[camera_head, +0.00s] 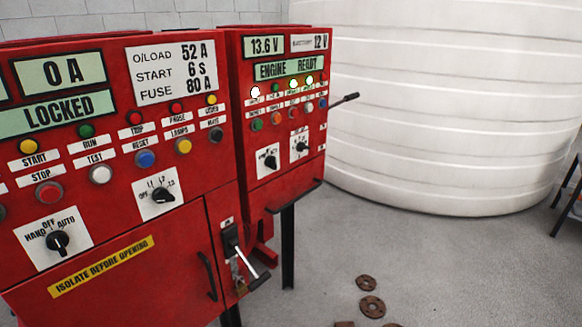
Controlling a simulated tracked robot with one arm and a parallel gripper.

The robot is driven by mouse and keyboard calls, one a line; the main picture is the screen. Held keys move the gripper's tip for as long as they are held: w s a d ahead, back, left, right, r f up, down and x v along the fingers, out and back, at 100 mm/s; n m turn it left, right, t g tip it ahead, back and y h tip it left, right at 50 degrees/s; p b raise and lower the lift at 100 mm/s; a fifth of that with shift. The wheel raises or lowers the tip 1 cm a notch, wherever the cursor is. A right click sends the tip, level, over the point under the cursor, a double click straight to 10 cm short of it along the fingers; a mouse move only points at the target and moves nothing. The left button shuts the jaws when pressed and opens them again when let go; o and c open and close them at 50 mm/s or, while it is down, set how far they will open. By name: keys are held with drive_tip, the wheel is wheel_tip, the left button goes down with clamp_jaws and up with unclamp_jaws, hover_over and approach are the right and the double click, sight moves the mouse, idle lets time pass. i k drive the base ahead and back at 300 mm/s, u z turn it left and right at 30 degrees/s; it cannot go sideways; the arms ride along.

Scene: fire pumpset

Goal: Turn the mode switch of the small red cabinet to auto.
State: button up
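The small red cabinet (301,181) stands right of centre, behind a larger red cabinet (118,178). Its displays read 13.6 V, 12 V and ENGINE READY. Two black rotary switches on white plates sit low on its front: a left one (270,162) and a right one (301,147). Their labels are too small to read, so I cannot tell which is the mode switch or where either one is set. My gripper is not in view.
The larger cabinet has a HAND-OFF-AUTO knob (57,241), another selector (162,194) and a lever handle (259,281). A dark lever (345,99) juts from the small cabinet's right side. A white tank (450,100) stands behind. Rusty discs (372,306) lie on the otherwise open floor.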

sight(270, 161)
drive_tip(key=z, duration=0.5)
drive_tip(key=i, duration=1.55)
drive_tip(key=u, duration=0.35)
